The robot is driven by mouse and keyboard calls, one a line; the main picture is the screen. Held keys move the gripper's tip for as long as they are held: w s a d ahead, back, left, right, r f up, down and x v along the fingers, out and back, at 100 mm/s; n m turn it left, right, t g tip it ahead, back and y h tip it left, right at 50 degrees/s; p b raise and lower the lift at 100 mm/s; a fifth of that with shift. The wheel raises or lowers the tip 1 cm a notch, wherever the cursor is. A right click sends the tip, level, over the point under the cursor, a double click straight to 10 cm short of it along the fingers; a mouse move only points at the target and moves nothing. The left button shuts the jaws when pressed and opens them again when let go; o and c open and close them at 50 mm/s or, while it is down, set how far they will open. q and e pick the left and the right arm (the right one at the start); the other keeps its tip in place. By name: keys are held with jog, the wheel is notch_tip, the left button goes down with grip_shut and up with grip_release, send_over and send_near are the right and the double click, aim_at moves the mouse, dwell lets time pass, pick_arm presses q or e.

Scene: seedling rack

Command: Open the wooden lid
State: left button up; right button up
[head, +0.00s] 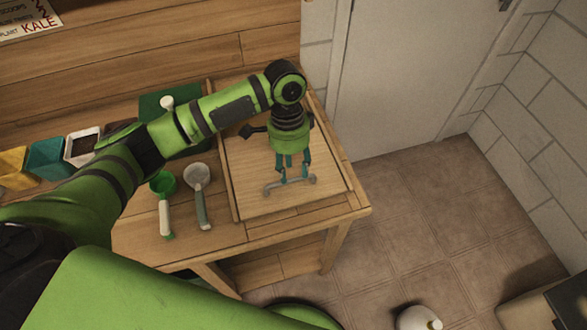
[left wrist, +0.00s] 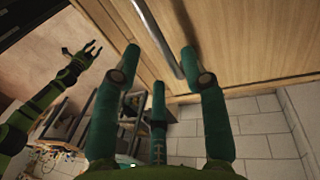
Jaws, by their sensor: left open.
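The wooden lid (head: 250,175) lies flat and closed on the right part of the wooden table. A grey metal bar handle (head: 290,186) runs along its front part. My left gripper (head: 292,178) points down over the handle, with its teal fingers spread. In the left wrist view the handle (left wrist: 158,40) passes between the open fingertips (left wrist: 163,62). I cannot tell whether the fingers touch it. What lies under the lid is hidden.
A green scoop (head: 163,184) and a grey scoop with a green handle (head: 198,182) lie left of the lid. Yellow, teal and white pots (head: 83,148) stand further left. A wooden wall is behind the table; open floor (head: 420,220) lies to the right.

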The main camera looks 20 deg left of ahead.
pick_arm(q)
notch_tip(320, 180, down, 2)
jog(key=shift+s+d, duration=0.1)
jog(key=shift+f, duration=0.35)
grip_shut()
pick_arm(e)
jog(key=shift+w+d+r, duration=0.1)
jog(key=shift+w+r, duration=0.25)
jog(key=shift+w, duration=0.4)
